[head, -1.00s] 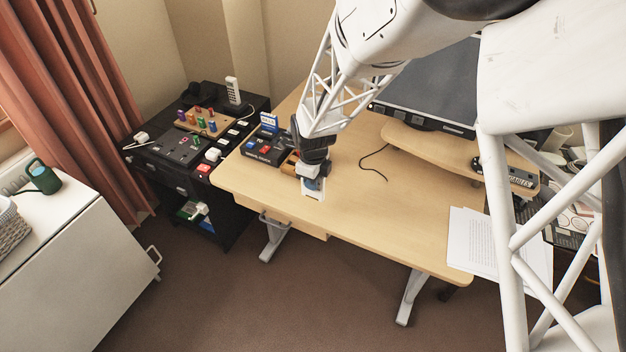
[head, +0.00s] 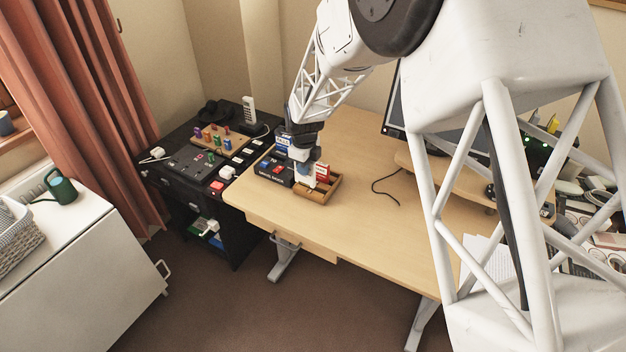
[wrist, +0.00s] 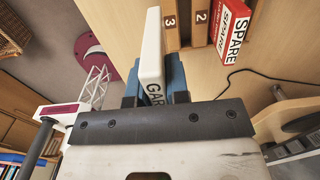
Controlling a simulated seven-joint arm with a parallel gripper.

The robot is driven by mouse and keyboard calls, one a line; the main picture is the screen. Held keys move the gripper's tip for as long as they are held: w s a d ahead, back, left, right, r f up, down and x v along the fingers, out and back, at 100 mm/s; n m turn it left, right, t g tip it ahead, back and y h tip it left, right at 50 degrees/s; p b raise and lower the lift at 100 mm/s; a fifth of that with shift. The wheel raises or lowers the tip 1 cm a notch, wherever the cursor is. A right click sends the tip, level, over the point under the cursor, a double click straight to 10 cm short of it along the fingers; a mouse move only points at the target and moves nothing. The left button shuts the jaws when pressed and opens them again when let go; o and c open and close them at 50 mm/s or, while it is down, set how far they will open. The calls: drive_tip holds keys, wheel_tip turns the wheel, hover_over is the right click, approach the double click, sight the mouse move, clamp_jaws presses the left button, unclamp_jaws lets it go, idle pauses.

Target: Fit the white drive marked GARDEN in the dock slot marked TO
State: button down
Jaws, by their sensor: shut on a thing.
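My gripper (head: 304,170) is shut on a white drive (wrist: 152,48) and holds it between two blue fingertips (wrist: 153,82). The drive's edge reads "GAR", and the rest of the word is hidden by the gripper. In the head view my gripper is between the dark dock (head: 270,172) and the wooden tray, partly covering both.
The wooden tray (head: 316,192) has compartments marked 2 and 3 and holds a red and white box marked SPARE (wrist: 232,30). A black cable (head: 385,187) lies right of it. A black side cabinet (head: 180,185) with blocks stands left. The desk's front middle (head: 350,235) is clear.

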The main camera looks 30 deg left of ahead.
approach(284, 165)
drive_tip(key=a, duration=0.1)
drive_tip(key=w+a+r, duration=0.1)
drive_tip(key=a, duration=0.1)
drive_tip(key=w+a+r, duration=0.1)
drive_tip(key=shift+w+a+r, duration=0.25)
drive_tip(key=shift+a, duration=0.1)
drive_tip(key=shift+f, duration=0.1)
idle(0.4)
drive_tip(key=shift+f, duration=1.9)
drive_tip(key=shift+f, duration=2.05)
idle(0.4)
drive_tip(key=c, duration=0.8)
unclamp_jaws()
drive_tip(key=shift+r, duration=0.2)
